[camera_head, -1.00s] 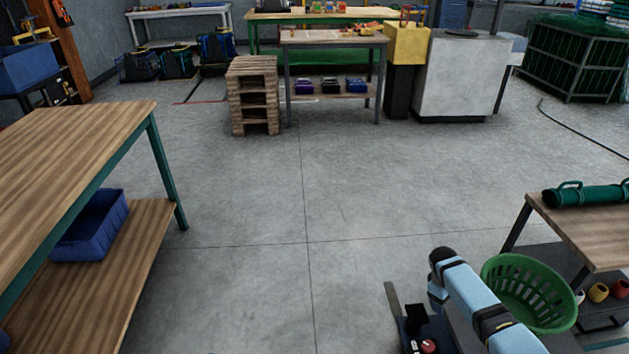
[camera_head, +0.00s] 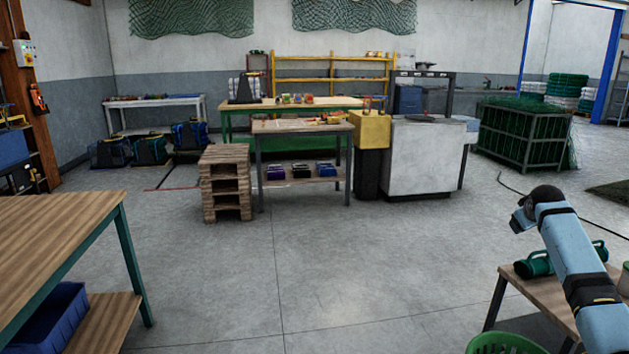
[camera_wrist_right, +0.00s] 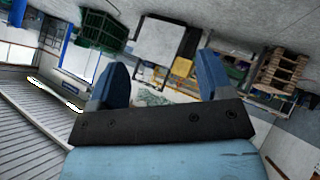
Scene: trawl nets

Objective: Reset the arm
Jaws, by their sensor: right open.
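My right arm (camera_head: 575,255), light blue with black bands, comes in from the lower right in the head view. It is raised, with its dark rounded joint over the small wooden table at the right. My right gripper (camera_wrist_right: 162,62) shows in the right wrist view with its two blue fingers wide apart and nothing between them. The room behind the fingers looks upside down in that view. My left gripper is not in view.
A green basket (camera_head: 504,343) is at the bottom edge. A large wooden table (camera_head: 50,240) with a blue bin (camera_head: 50,318) below stands left. The middle floor is clear.

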